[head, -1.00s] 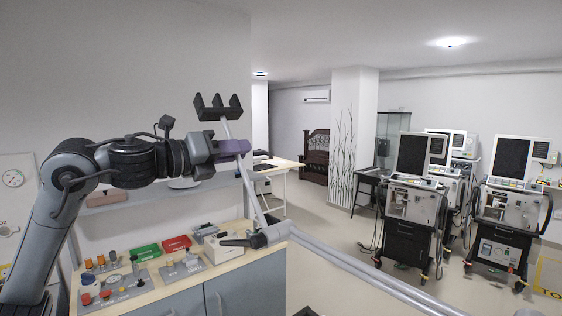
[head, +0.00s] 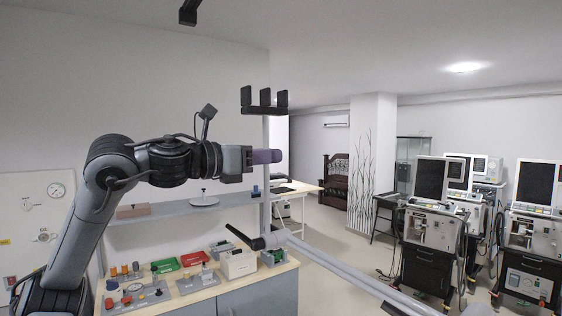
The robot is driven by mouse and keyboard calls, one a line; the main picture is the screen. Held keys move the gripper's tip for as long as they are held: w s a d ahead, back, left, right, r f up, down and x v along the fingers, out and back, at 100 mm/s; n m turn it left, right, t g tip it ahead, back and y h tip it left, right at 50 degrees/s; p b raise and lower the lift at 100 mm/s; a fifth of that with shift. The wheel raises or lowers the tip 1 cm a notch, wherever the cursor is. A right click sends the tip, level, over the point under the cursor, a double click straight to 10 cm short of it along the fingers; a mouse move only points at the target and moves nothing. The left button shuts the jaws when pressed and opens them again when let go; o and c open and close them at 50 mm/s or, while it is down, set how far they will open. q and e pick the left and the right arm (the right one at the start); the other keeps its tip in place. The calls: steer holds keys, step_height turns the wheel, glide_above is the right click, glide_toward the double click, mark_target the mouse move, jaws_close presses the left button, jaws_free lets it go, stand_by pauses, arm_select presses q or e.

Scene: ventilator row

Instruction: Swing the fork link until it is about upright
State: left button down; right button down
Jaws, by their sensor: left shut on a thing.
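The fork link is a slim grey bar (head: 266,205) with a dark three-pronged fork (head: 264,102) at its top. It stands about upright in the head view. Its lower end meets a joint with a black lever (head: 243,237) on a long grey rail (head: 330,265). My right gripper is not in view.
A wooden-topped counter (head: 205,292) with red and green trays, knobs and small fittings stands below my left arm. A wall shelf (head: 160,215) is behind the arm. Ventilator carts (head: 432,235) stand at the right. The air around the fork is clear.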

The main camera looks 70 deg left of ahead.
arm_select(q)
steer(key=shift+w+d+f, duration=0.1)
steer(key=shift+d, duration=0.1)
stand_by(0.3)
steer(key=c, duration=1.2)
jaws_free()
steer(key=shift+o, duration=0.2)
steer(key=b+v, duration=0.4)
steer(key=v, duration=0.7)
